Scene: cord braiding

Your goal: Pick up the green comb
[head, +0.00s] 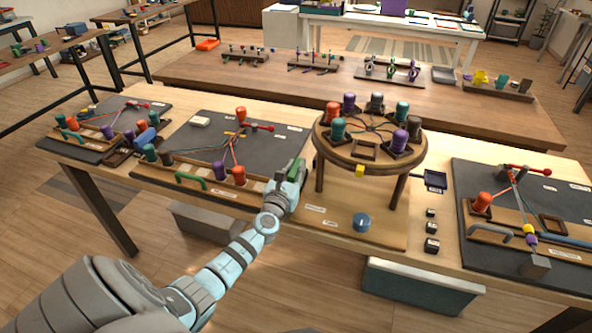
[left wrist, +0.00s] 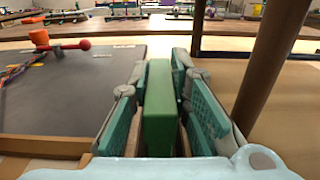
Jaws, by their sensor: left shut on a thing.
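The green comb (left wrist: 160,110) shows in the left wrist view as a long green bar between the two fingers of my left gripper (left wrist: 162,105). The teal finger pads are on both sides of it. In the head view the green comb (head: 295,168) shows as a small green piece at the tip of my left gripper (head: 290,182). My left gripper is shut on it, just left of the round braiding stand (head: 318,140). Much of the comb is hidden by the gripper in the head view. My right gripper does not show.
The stand's round top and legs are close on the right of my left gripper. A dark mat (head: 190,130) with red, teal and purple bobbins lies to the left. A blue knob (head: 362,222) sits on the stand's base. Another bobbin board (head: 475,250) lies far right.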

